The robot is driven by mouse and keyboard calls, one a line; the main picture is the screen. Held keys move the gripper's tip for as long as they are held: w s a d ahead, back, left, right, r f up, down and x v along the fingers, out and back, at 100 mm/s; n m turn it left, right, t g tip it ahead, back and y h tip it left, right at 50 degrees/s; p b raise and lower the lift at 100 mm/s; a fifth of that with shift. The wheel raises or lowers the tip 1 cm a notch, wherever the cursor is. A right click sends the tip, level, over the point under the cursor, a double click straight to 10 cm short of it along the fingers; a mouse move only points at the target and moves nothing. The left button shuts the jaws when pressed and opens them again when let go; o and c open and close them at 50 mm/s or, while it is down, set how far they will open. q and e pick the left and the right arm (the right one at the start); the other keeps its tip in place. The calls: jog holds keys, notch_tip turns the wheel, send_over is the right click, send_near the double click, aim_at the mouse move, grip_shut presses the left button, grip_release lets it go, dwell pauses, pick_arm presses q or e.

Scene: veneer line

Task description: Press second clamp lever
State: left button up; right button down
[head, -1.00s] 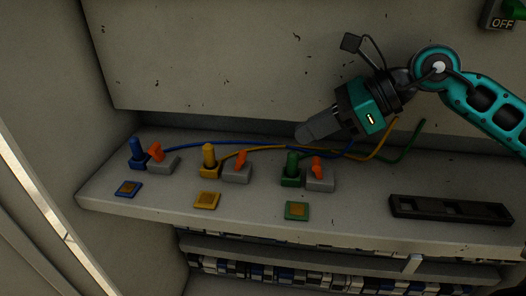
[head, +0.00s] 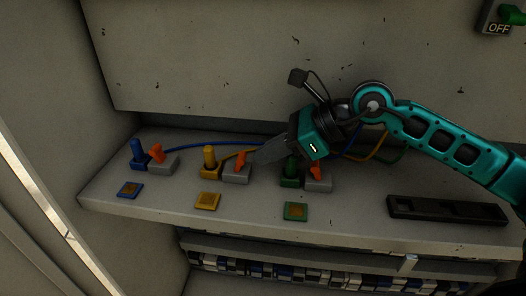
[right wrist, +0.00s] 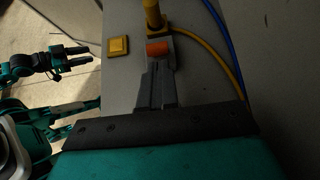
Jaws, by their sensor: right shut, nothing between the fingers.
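The second clamp has an orange lever (head: 241,160) on a grey base (head: 237,175), beside a yellow plug (head: 209,160). The lever stands up from its base. My right gripper (head: 255,158) is shut and empty, its tips at the right side of this lever; contact is hard to tell. In the right wrist view the closed fingers (right wrist: 154,85) point at the orange lever (right wrist: 158,48), just beyond their tips. My left gripper (right wrist: 78,58) shows small at the left of that view, its fingers apart, away from the shelf.
A blue plug (head: 138,152) with an orange-levered clamp (head: 157,153) stands left. A green plug (head: 290,169) and third lever (head: 317,171) stand right, close below my wrist. Coloured pads line the front. A black slotted tray (head: 447,210) lies right. Cables run behind.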

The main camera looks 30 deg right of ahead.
jog(key=shift+w+a+f, duration=0.25)
jog(key=shift+a+f, duration=0.05)
jog(key=shift+a, duration=0.1)
pick_arm(q)
jog(key=shift+s+f, duration=0.1)
jog(key=shift+f, duration=0.05)
pick_arm(e)
jog(key=shift+f, duration=0.1)
pick_arm(q)
jog(key=shift+s+f, duration=0.1)
pick_arm(e)
jog(key=shift+w+a+r+p, duration=0.1)
jog(key=shift+r+p, duration=0.2)
jog(key=shift+p, duration=0.3)
jog(key=shift+a+g+h, duration=0.1)
jog(key=shift+g+h, duration=0.2)
jog(key=shift+h, duration=0.1)
pick_arm(q)
jog(key=shift+a+r+p, duration=0.4)
jog(key=shift+a+r, duration=0.1)
jog(key=shift+r, duration=0.2)
pick_arm(e)
jog(key=shift+w+r, duration=0.1)
